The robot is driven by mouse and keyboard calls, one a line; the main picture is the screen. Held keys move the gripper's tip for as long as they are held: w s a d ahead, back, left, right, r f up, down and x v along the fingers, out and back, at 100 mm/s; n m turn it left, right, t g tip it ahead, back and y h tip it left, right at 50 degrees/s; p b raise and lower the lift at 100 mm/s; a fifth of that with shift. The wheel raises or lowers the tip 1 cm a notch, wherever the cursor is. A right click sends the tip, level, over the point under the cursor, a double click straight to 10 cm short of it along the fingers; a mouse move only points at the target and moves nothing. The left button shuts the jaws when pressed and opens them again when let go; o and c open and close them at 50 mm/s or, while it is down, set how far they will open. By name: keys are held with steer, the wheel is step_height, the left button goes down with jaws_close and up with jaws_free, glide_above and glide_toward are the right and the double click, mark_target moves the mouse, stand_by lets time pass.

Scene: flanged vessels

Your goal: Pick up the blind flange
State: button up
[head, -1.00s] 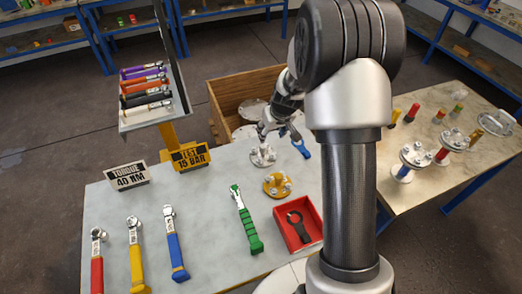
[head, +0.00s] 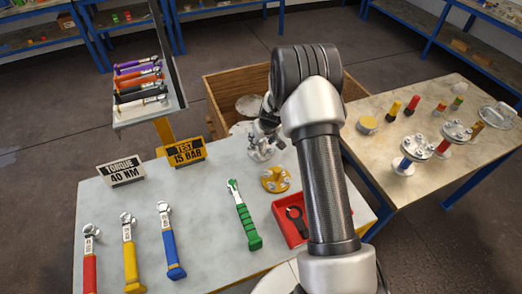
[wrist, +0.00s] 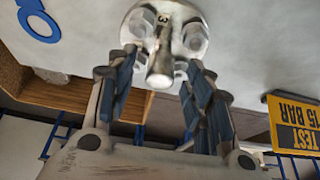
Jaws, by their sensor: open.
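A silver flange (wrist: 185,30) with bolts and an upright central handle (wrist: 160,68), which I take to be the blind flange, lies on the grey table. In the head view the flange (head: 261,153) is partly hidden by my gripper. My gripper (wrist: 161,72) is open, with its fingers on either side of the handle's end. The wrist view shows no clear contact between fingers and handle. In the head view my gripper (head: 263,138) is small and partly hidden by the arm.
A yellow flange (head: 275,179) and a red tray (head: 288,232) lie nearby. A green-handled wrench (head: 244,215) is left of the tray. The yellow test sign (head: 187,152) stands left of my gripper. A wooden crate (head: 222,88) is behind the table. A second table (head: 385,150) holds more flanges.

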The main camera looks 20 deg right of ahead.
steer(key=shift+x, duration=0.75)
steer(key=shift+c, duration=0.2)
jaws_close()
steer(key=shift+w+r, duration=0.1)
steer(key=shift+r, duration=0.05)
